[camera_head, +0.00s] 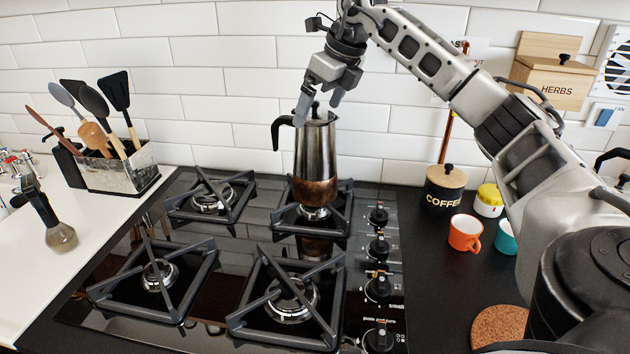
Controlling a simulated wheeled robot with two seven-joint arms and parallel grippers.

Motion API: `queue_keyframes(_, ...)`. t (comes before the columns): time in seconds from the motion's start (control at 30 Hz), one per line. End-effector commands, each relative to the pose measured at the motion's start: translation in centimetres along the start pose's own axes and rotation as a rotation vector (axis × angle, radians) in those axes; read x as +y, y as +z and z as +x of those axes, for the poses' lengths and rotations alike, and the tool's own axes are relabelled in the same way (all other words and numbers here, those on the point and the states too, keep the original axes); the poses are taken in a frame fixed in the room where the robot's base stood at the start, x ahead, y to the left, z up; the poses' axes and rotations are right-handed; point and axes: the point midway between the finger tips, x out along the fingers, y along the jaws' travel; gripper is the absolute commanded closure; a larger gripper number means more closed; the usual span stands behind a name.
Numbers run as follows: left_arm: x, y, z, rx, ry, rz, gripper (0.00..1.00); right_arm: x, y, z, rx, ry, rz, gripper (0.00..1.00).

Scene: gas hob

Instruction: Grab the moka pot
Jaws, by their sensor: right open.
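The moka pot (316,155) is a tall silver pot with a brown-tinted base, a black handle on its left side and a dark lid knob. It stands upright on the back right burner (314,212) of the gas hob (250,240). My right gripper (319,103) hangs from above, with its fingers pointing down at the top of the pot. It is open, and its fingers appear close to the lid knob. I cannot tell whether they touch it. My left gripper is not in view.
Three burners are empty.

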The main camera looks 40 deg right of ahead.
Motion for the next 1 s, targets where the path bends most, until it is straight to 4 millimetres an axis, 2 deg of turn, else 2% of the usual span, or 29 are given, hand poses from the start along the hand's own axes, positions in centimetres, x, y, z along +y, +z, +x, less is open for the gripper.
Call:
queue_keyframes(0.03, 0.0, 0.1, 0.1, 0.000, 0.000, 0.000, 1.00, -0.1, -0.3, 1.2, 0.008, 0.000, 0.001, 0.00)
queue_keyframes(0.2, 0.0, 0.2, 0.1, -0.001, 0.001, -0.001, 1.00, 0.0, -0.3, 3.7, 0.006, 0.001, 0.001, 0.00)
queue_keyframes(0.33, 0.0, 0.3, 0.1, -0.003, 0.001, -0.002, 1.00, 0.0, -0.3, 4.4, 0.004, 0.000, 0.000, 0.00)
queue_keyframes(0.53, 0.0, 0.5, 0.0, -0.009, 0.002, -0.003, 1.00, 0.0, -0.3, 4.5, 0.003, 0.000, 0.000, 0.00)
queue_keyframes(0.57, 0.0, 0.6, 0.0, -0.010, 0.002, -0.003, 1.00, 0.0, -0.3, 4.5, 0.003, 0.000, 0.000, 0.06)
queue_keyframes(0.8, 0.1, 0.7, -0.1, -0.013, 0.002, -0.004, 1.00, 0.0, -0.3, 4.4, 0.003, 0.000, 0.000, 0.73)
queue_keyframes(0.83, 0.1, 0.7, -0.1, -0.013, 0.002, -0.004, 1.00, -0.1, -0.1, 4.2, -0.005, -0.001, 0.001, 0.75)
queue_keyframes(0.87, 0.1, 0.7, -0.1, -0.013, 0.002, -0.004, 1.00, -0.1, -0.1, 4.2, -0.005, -0.001, 0.001, 0.82)
queue_keyframes(1.0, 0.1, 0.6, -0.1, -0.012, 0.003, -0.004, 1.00, -0.1, -0.1, 4.2, -0.004, -0.001, 0.001, 0.82)
